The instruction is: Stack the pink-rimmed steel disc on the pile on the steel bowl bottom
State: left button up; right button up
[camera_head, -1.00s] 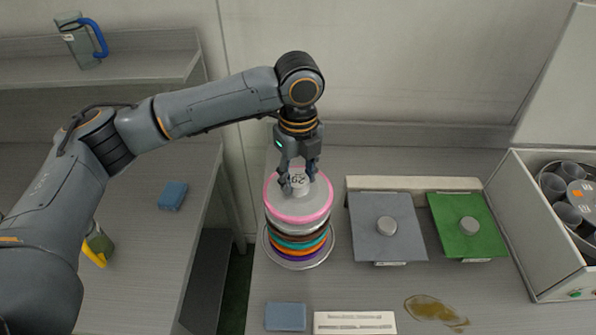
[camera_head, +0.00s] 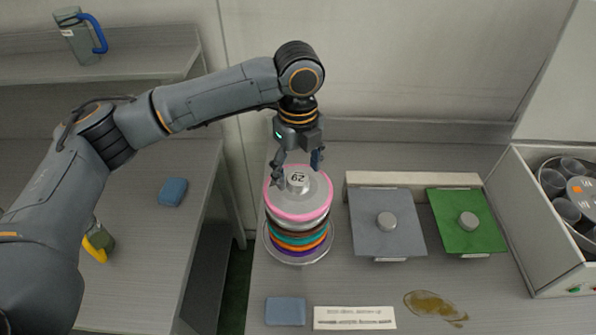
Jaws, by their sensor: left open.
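The pink-rimmed steel disc (camera_head: 311,199) lies on top of the pile, its knob (camera_head: 297,181) facing up with a number on it. Below it the pile shows several stacked discs with coloured rims, among them teal, orange and purple (camera_head: 300,240). The pile stands on the round steel bowl bottom (camera_head: 325,252), whose rim shows around its foot. My left gripper (camera_head: 298,168) is open just above the knob, its fingers spread to either side and apart from it. My right gripper is not in view.
Right of the pile lie a grey plate (camera_head: 370,236) and a green plate (camera_head: 447,222), each with a knob. A blue sponge (camera_head: 285,312), a label strip (camera_head: 354,319) and a brown spill (camera_head: 432,307) lie in front. A box with cups (camera_head: 527,225) stands at the right.

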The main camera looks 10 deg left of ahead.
aim_at(297, 178)
pick_arm(q)
notch_tip(297, 178, up, 11)
dwell(0.3)
jog(key=shift+f, duration=0.15)
dwell(0.3)
